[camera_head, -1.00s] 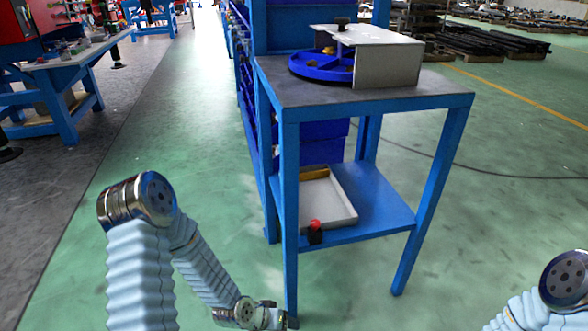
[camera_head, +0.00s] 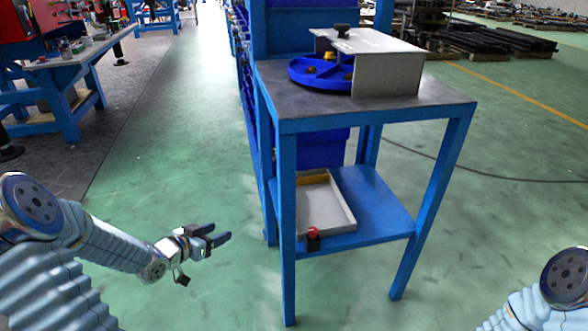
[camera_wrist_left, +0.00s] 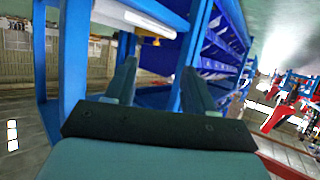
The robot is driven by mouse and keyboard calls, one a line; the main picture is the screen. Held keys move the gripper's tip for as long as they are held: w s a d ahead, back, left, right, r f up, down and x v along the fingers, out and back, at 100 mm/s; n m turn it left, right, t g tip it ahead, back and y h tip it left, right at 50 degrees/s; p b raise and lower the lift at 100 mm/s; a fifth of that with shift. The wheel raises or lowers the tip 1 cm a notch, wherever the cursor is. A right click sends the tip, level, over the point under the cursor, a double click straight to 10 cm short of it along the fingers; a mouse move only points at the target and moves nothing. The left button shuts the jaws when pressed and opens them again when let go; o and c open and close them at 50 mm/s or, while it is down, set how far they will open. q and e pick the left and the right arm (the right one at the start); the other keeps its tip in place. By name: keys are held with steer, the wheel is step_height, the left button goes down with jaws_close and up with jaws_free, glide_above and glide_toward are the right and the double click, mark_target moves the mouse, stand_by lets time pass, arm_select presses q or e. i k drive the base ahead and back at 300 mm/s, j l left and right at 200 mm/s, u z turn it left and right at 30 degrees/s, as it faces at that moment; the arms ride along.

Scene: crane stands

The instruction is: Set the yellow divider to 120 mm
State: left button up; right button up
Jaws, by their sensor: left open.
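The yellow divider (camera_head: 314,178) shows as a thin yellow strip at the far end of a pale, shallow tray (camera_head: 349,214) on the stand's lower shelf. A small yellow patch, probably the divider, shows beside a white edge in the left wrist view (camera_wrist_left: 150,41). I cannot read any millimetre marks. My left gripper (camera_head: 219,233) is open and empty, left of the stand and clear of the tray. Its two fingers point towards the stand in the left wrist view (camera_wrist_left: 158,72). My right gripper is out of view; only part of that arm shows.
The blue stand (camera_head: 289,220) has a front leg and a lower shelf (camera_head: 380,205). A red-topped black piece (camera_head: 313,240) is at the tray's near end. A blue wheel (camera_head: 310,75) and grey box (camera_head: 388,76) are on top. Green floor lies open on the left.

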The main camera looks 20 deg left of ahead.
mark_target(321, 178)
steer(key=i+l, duration=0.15)
steer(key=i, duration=0.3)
steer(key=i+l, duration=0.15)
steer(key=i, duration=0.25)
